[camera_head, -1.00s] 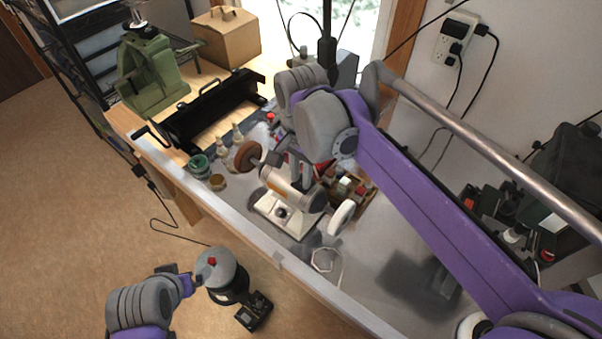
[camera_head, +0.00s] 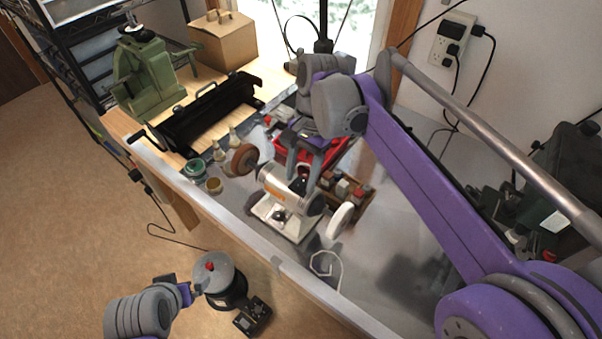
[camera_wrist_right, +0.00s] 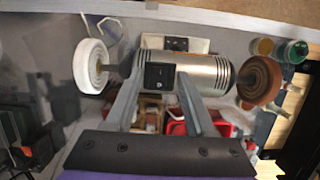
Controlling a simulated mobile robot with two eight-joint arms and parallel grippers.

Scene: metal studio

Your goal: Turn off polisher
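The polisher (camera_head: 290,188) stands on the bench on a white base, with a silver motor body. A brown wheel (camera_head: 244,159) is at its left end and a white wheel (camera_head: 340,220) at its right. In the right wrist view the motor (camera_wrist_right: 205,72) bears a black box, and a black rocker switch (camera_wrist_right: 176,43) shows beyond it on the base. My right gripper (camera_head: 303,172) is open and empty, fingers pointing down at the motor's back side; both fingers (camera_wrist_right: 160,84) flank the black box in the wrist view. Contact is unclear. My left gripper (camera_head: 190,291) is low at the left, away from the bench.
A red tray (camera_head: 322,150) and a wooden box of small parts (camera_head: 350,188) sit behind the polisher. Small jars (camera_head: 196,168) stand left of it. A green vise (camera_head: 148,78), a black metal tool (camera_head: 208,112) and a cardboard box (camera_head: 222,40) fill the far end.

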